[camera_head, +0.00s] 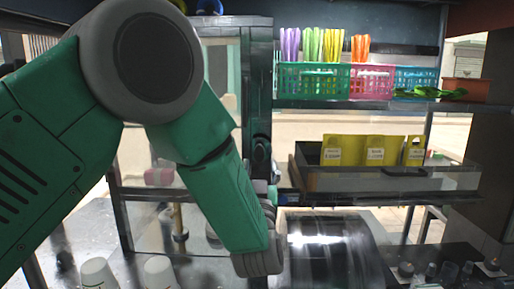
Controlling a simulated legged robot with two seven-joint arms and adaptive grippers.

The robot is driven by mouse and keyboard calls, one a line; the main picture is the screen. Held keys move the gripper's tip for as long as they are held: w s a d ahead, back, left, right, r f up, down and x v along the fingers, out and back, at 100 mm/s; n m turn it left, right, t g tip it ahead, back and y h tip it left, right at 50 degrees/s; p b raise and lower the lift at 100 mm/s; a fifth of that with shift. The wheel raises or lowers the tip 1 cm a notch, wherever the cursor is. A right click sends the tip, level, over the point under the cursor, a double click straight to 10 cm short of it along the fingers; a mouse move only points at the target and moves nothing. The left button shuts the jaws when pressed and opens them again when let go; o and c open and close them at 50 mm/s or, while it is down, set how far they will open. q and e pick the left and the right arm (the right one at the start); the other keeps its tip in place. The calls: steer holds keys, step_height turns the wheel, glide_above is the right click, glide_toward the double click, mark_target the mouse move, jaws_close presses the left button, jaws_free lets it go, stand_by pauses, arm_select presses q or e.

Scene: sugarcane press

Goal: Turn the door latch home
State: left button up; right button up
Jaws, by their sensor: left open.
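A glass door or panel with a dark metal frame (257,75) stands upright behind my left arm. A dark rounded fitting (262,152), which may be the door latch, sits on the frame's right upright; its exact position is hard to tell. My left arm comes in from the left and bends down across the door, hiding much of it. My left gripper (268,196) is just below the fitting, at the frame's right edge, mostly hidden behind the wrist. Its fingers are open. I cannot tell whether they touch the fitting. My right gripper is out of view.
Green, pink and blue baskets (312,82) with colourful straws stand on a shelf at upper right. A dark tray (385,178) holds yellow packets below. A shiny metal surface (325,250) lies right of my wrist. White cups (98,273) stand at lower left; small items sit lower right.

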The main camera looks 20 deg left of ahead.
mark_target(261, 155)
arm_select(q)
steer(key=w+r, duration=0.1)
steer(key=w+r+p, duration=0.1)
steer(key=w, duration=0.1)
steer(key=shift+w+d+r, duration=0.15)
steer(key=shift+w+r, duration=0.05)
steer(key=shift+w, duration=0.1)
steer(key=shift+w+a+f, duration=0.1)
steer(key=shift+w+a, duration=0.3)
steer(key=shift+a, duration=0.25)
steer(key=shift+w+a+f, duration=0.1)
steer(key=shift+w+a, duration=0.25)
steer(key=shift+a, duration=0.45)
steer(key=shift+s+r, duration=0.1)
steer(key=shift+d, duration=0.45)
jaws_close()
steer(key=shift+d, duration=0.3)
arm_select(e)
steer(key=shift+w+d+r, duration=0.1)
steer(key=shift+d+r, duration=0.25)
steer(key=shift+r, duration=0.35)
